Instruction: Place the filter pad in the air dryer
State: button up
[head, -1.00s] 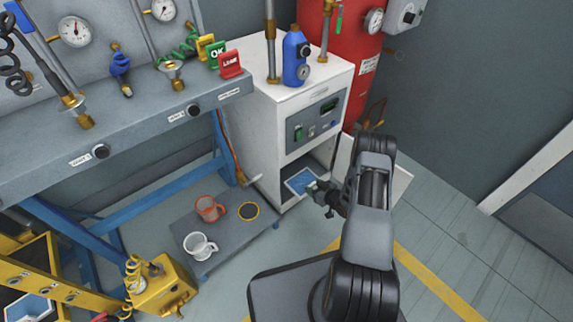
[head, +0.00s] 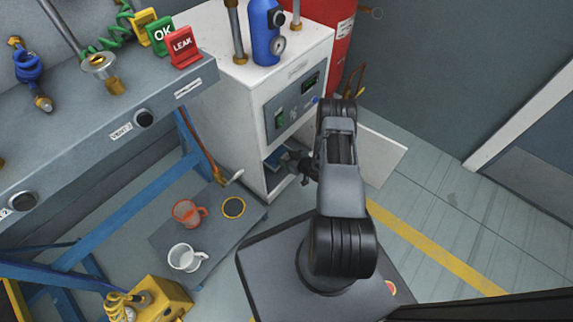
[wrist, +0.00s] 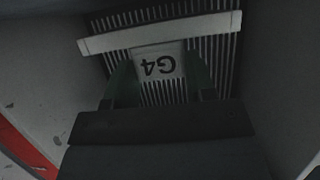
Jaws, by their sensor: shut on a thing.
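The air dryer (head: 290,85) is the white cabinet at the upper middle of the head view, with a control panel on its front. Its lower compartment is open, with the white door (head: 375,158) swung out to the right. My gripper (head: 288,160) is at that opening. In the wrist view, my gripper (wrist: 160,85) is shut on the filter pad (wrist: 158,66), a pleated pad with a pale bar and a tab marked G4. Dark walls surround the pad. In the head view my gripper and arm largely hide it; some blue shows in the opening.
A low grey platform (head: 190,225) left of the dryer holds a red mug (head: 187,213), a white mug (head: 185,258) and a dark disc with a yellow rim (head: 233,207). A grey bench (head: 90,130) stands left. Floor right of the door is clear.

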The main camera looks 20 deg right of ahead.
jog(key=shift+f+b, duration=0.75)
jog(key=shift+f, duration=0.9)
jog(key=shift+f, duration=0.15)
jog(key=o, duration=0.9)
jog(key=shift+o, duration=0.2)
